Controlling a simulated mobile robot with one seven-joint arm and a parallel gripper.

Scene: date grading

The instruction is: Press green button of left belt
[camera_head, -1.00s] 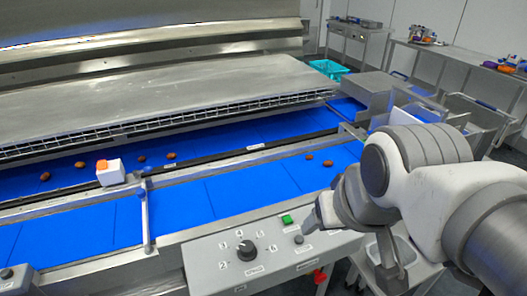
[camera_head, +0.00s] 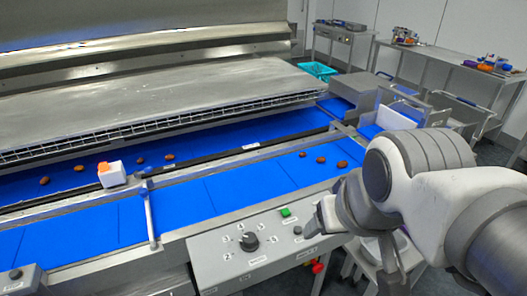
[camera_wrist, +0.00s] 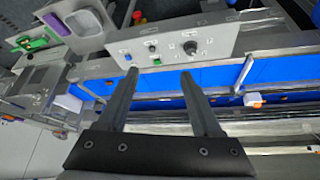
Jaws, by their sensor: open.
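A grey control panel (camera_head: 215,262) on the front of the belt machine carries a square green button (camera_head: 285,212), a black numbered knob (camera_head: 249,243) and a small dark button (camera_head: 297,230). In the wrist view, the green button (camera_wrist: 157,62) shows between and just beyond my open fingertips. My gripper (camera_wrist: 159,74) is empty and appears apart from the panel. In the head view, it is near the panel's right end, partly hidden by my arm. A red button (camera_head: 318,268) sits below the panel. Which belt the panel serves cannot be told.
Blue belts (camera_head: 228,192) carry several brown dates. A white box with an orange top (camera_head: 112,178) stands between them. Another control box (camera_head: 20,279) is at lower left. Trays (camera_wrist: 89,22) stand beside the panel.

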